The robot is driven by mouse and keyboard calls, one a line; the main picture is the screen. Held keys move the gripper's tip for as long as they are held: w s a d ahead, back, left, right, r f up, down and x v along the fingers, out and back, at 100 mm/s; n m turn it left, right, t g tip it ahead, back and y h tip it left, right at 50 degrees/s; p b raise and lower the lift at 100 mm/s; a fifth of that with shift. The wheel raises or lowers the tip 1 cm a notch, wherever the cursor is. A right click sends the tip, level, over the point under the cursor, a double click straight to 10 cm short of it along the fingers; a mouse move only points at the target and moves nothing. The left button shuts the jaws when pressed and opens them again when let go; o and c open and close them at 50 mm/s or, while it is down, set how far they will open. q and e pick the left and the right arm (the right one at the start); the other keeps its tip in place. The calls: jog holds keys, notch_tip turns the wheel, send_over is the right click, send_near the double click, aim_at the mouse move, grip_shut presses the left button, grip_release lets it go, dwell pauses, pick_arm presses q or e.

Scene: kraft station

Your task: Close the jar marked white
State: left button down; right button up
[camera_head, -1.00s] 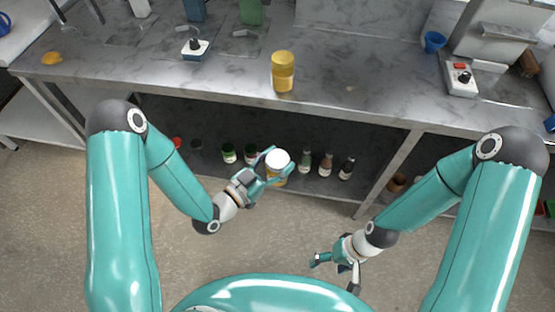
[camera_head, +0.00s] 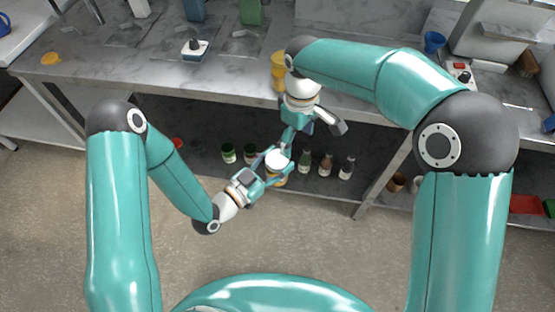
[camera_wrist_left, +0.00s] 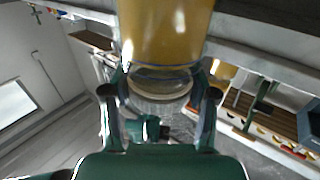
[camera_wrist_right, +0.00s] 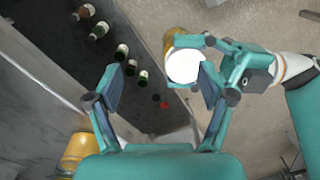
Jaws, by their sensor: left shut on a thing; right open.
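The jar with the white lid (camera_head: 277,160) has a yellow body (camera_wrist_left: 165,30). My left gripper (camera_head: 274,173) is shut around it and holds it up in front of the table. The lid sits at the jar's top; I cannot tell how tightly it is seated. My right gripper (camera_head: 285,147) is over the jar, its fingers pointing down toward the lid. In the right wrist view the right gripper (camera_wrist_right: 162,88) is open and empty, with the white lid (camera_wrist_right: 185,65) beyond its tips, closer to the right finger. The right arm partly hides the other yellow jar (camera_head: 277,70).
The other yellow jar stands on the table (camera_head: 140,75) near its front edge, just behind my right wrist. Several bottles (camera_head: 326,164) stand on the shelf below. A white device with a knob (camera_head: 194,48) and a blue cup (camera_head: 434,41) are farther back.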

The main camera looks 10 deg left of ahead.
aim_at(278, 158)
jog(key=shift+n+t, duration=0.3)
jog(key=shift+n, duration=0.2)
jog(key=a, duration=0.1)
jog(key=s+a+r, duration=0.1)
jog(key=a, duration=0.1)
jog(key=a+r, duration=0.1)
jog(key=shift+s+a+r, duration=0.2)
jog(key=shift+s+a, duration=0.05)
jog(key=shift+s, duration=0.15)
jog(key=shift+f, duration=0.1)
jog(key=shift+f, duration=4)
jog(key=c, duration=1.2)
jog(key=m, duration=0.4)
